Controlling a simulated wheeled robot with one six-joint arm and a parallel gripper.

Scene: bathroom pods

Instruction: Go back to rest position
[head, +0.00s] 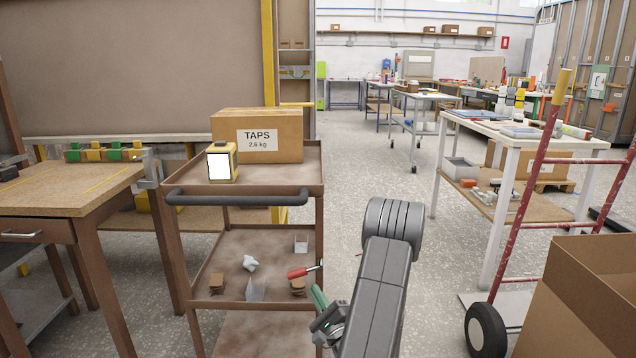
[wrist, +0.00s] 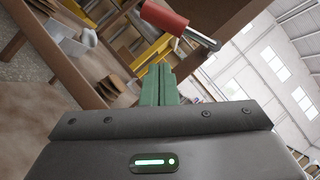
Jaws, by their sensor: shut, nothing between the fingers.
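My gripper (head: 317,293) is at the right side of the brown trolley (head: 304,225), at about the height of its middle shelf. Its green fingers show in the wrist view (wrist: 157,80), pressed together and empty. My dark grey arm reaches in from the bottom of the head view. A red-handled screwdriver (head: 300,272) appears just beyond the fingertips at the right edge of the middle shelf. It also shows in the wrist view (wrist: 165,18), apart from the fingers.
A TAPS carton (head: 285,152) and a yellow device (head: 221,162) stand on the trolley top. Small parts lie on its middle shelf. A wooden workbench (head: 70,190) is at left. A red hand truck (head: 517,215) and an open carton (head: 578,295) are at right. Floor between is clear.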

